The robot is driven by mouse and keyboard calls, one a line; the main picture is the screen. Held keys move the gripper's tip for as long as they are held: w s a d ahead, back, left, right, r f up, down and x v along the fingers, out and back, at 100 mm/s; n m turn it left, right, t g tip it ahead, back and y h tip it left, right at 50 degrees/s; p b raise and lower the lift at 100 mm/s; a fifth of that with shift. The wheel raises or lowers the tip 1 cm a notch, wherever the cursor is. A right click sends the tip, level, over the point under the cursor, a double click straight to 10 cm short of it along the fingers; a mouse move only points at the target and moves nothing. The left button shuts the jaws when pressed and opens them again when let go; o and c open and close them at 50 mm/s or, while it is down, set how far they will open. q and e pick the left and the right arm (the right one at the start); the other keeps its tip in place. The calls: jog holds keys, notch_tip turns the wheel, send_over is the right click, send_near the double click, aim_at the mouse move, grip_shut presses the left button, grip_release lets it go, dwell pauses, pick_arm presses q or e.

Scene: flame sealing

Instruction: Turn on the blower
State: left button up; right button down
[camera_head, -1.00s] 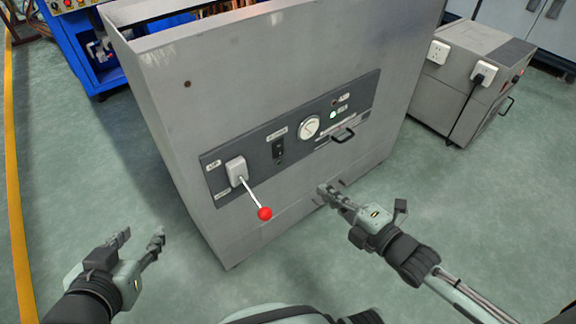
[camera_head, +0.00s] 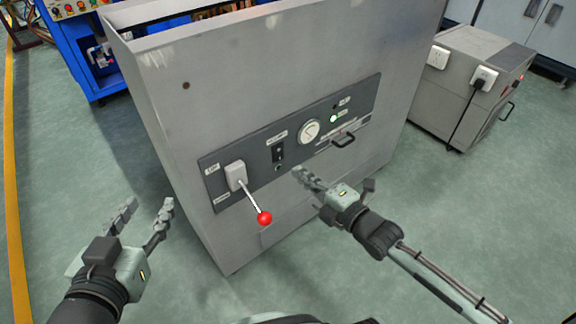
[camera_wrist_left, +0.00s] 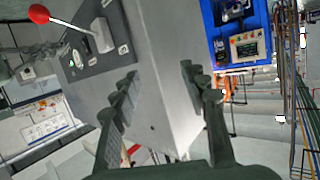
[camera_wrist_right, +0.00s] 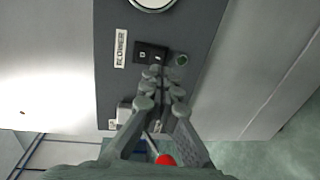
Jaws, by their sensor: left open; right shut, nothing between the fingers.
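The blower switch (camera_head: 278,153) is a small black rocker on the dark control panel of the grey cabinet. In the right wrist view the switch (camera_wrist_right: 151,52) sits beside a "BLOWER" label (camera_wrist_right: 120,48), with a small green round spot (camera_wrist_right: 181,60) next to it. My right gripper (camera_head: 300,175) is shut and empty, its tips just below the switch in the head view. In the right wrist view its tips (camera_wrist_right: 160,75) overlap the switch's lower edge; I cannot tell whether they touch. My left gripper (camera_head: 150,205) is open and empty, left of the cabinet.
A lever with a red ball (camera_head: 264,218) sticks out left of the switch. A round gauge (camera_head: 309,131), a lit green lamp (camera_head: 334,118) and a black handle (camera_head: 343,140) lie to the right. A grey box (camera_head: 470,85) with sockets stands on the floor at right.

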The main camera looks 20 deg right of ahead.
aim_at(280, 159)
jog(key=x, duration=0.4)
jog(key=shift+w, duration=0.15)
jog(key=shift+w+a+f+b, duration=0.1)
jog(key=shift+w+a+b, duration=0.2)
jog(key=shift+w, duration=0.2)
pick_arm(q)
jog(key=r, duration=0.1)
jog(key=d+r+t+h, duration=0.1)
jog(key=d+r+t, duration=0.1)
jog(key=r, duration=0.1)
jog(key=shift+w+d, duration=0.15)
jog(key=shift+w, duration=0.15)
